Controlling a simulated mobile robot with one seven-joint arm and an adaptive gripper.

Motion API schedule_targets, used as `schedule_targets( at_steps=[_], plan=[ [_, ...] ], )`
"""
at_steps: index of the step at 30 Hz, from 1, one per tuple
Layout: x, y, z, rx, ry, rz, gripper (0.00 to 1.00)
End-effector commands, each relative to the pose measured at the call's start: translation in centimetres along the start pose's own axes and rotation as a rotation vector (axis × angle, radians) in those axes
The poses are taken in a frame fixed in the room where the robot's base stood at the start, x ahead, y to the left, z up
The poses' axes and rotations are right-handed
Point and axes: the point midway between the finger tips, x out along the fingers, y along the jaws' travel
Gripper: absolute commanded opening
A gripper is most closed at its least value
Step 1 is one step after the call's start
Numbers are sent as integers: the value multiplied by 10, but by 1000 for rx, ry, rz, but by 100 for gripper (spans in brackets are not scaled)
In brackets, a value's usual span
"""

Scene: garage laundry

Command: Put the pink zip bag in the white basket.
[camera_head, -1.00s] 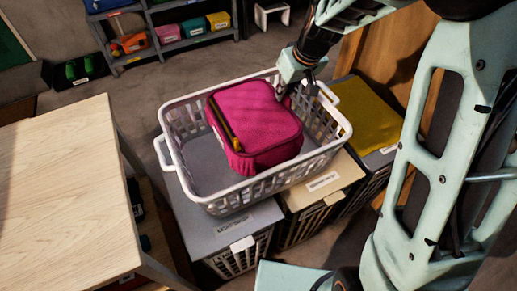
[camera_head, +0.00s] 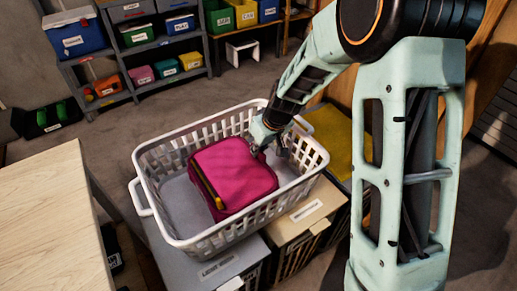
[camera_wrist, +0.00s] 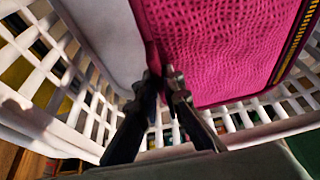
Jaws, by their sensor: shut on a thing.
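The pink zip bag (camera_head: 238,172) is inside the white basket (camera_head: 183,243), below the rim level at least in part. It also fills the upper right of the wrist view (camera_wrist: 225,45). Its yellow zip faces left in the head view. My gripper (camera_head: 268,146) reaches in over the basket's far right side. In the wrist view my gripper (camera_wrist: 167,75) is shut on the bag's edge. Whether the bag rests on the basket floor is hard to tell. The basket (camera_wrist: 75,135) shows its slatted wall in the wrist view.
The basket stands on labelled hampers, one with a grey lid (camera_head: 222,268) and one with a cream lid (camera_head: 307,213). A yellow-topped hamper (camera_head: 335,135) is at right. A wooden table (camera_head: 50,225) stands at left. Shelves with bins (camera_head: 150,60) are behind.

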Motion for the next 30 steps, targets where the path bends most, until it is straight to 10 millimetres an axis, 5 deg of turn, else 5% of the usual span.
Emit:
schedule_targets(
  at_steps=[2, 3, 7, 19, 30],
  plan=[
    [3, 0, 1, 0, 1, 0, 0],
    [2, 0, 1, 0, 0, 0, 11],
    [2, 0, 1, 0, 0, 0, 25],
    [-4, 0, -1, 0, 1, 0, 25],
    [-71, 1, -2, 0, 4, 2, 25]
  ],
)
